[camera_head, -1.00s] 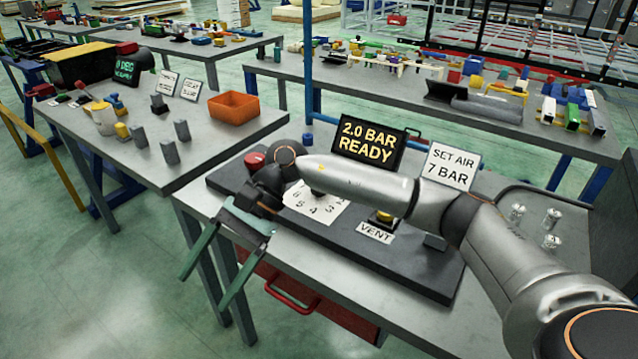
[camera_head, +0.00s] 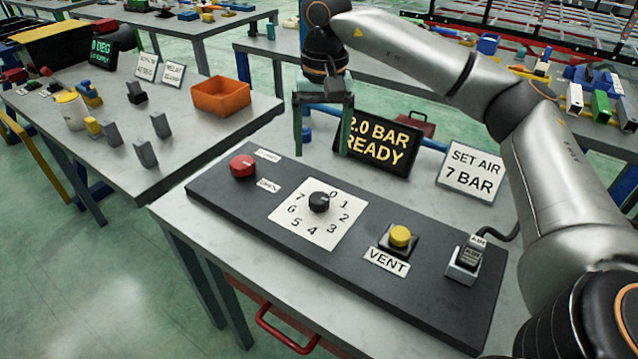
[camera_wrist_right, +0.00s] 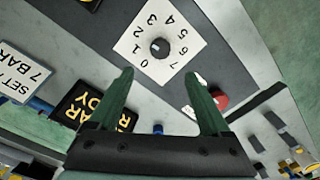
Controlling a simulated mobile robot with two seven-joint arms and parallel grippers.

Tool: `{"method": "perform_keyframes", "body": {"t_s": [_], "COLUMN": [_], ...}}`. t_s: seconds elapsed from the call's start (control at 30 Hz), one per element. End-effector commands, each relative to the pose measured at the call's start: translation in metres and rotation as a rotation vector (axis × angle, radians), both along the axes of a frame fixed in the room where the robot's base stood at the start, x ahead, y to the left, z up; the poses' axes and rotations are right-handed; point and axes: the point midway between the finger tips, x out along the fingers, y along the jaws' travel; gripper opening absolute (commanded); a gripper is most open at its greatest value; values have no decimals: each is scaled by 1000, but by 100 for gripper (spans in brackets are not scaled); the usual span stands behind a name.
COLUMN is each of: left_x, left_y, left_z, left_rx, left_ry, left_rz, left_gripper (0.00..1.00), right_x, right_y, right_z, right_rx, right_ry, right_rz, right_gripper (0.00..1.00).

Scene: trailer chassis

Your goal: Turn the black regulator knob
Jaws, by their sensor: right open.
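The black regulator knob (camera_head: 319,202) sits at the middle of a white dial plate (camera_head: 302,231) numbered 0 to 7, on a dark panel (camera_head: 226,205). Its light mark seems to be near the 0. The knob also shows in the right wrist view (camera_wrist_right: 158,47), ahead of the fingers. My right gripper (camera_head: 322,152) is open and empty, fingers pointing down, above and behind the panel. It is apart from the knob. In the right wrist view its green fingers (camera_wrist_right: 158,88) are spread wide. The display (camera_head: 377,144) reads "2.0 BAR READY". My left gripper is not in view.
On the panel are a red knob (camera_head: 243,166) at left, a yellow VENT button (camera_head: 400,236) and a small connector block (camera_head: 464,260) at right. A sign (camera_head: 472,170) reads "SET AIR 7 BAR". An orange bin (camera_head: 221,96) stands on the left table.

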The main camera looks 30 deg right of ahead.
Motion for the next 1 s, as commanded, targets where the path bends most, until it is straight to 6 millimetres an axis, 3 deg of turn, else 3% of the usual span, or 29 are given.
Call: {"method": "perform_keyframes", "body": {"t_s": [0.6, 1.0], "left_x": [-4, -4], "left_y": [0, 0], "left_z": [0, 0], "left_rx": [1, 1], "left_ry": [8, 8], "left_rz": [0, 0], "left_gripper": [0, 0], "right_x": [0, 1], "right_y": [2, 3], "right_z": [-107, -121], "right_rx": [1, 1], "right_ry": [4, 0], "right_rz": [-1, 0], "right_gripper": [82, 82]}}
